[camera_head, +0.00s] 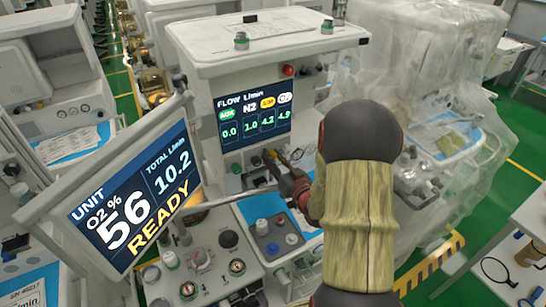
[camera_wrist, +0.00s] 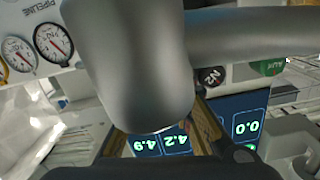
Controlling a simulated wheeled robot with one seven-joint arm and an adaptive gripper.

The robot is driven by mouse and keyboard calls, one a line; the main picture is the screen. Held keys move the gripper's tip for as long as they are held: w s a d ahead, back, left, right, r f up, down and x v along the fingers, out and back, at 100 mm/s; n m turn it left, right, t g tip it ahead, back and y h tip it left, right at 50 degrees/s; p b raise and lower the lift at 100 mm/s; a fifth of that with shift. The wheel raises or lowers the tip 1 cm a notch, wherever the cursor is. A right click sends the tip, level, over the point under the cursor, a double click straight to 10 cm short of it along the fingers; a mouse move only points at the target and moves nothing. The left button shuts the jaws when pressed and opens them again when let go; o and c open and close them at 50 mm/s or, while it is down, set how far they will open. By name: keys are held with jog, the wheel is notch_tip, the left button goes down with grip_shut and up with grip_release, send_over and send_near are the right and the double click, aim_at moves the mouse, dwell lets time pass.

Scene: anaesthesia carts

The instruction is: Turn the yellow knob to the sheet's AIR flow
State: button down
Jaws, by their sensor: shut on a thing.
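The flow display (camera_head: 253,114) on the middle cart reads 0.0, 1.0, 4.2 and 4.9; the yellow AIR label is above 4.2. My gripper (camera_head: 275,162) is at the knob row below it, shut at the yellow AIR knob's place. The knob itself is hidden, so I cannot see its grip or angle. In the wrist view the display (camera_wrist: 245,118) shows upside down between and beside my fingers. The black N2 knob (camera_wrist: 210,77) and green knob (camera_wrist: 267,68) are beside the fingers. A sheet marked SN 45217 (camera_head: 25,293) lies at lower left; its flow values are not readable.
A tilted monitor (camera_head: 128,195) reads O2 56%, total 10.2, READY, left of my arm. A thick grey tube (camera_wrist: 140,70) blocks much of the wrist view. A plastic-covered cart (camera_head: 430,60) stands close on the right.

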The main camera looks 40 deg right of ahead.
jog(key=c, duration=1.8)
grip_release()
jog(key=v, duration=1.2)
jog(key=shift+w+r, duration=0.1)
jog(key=shift+w, duration=0.05)
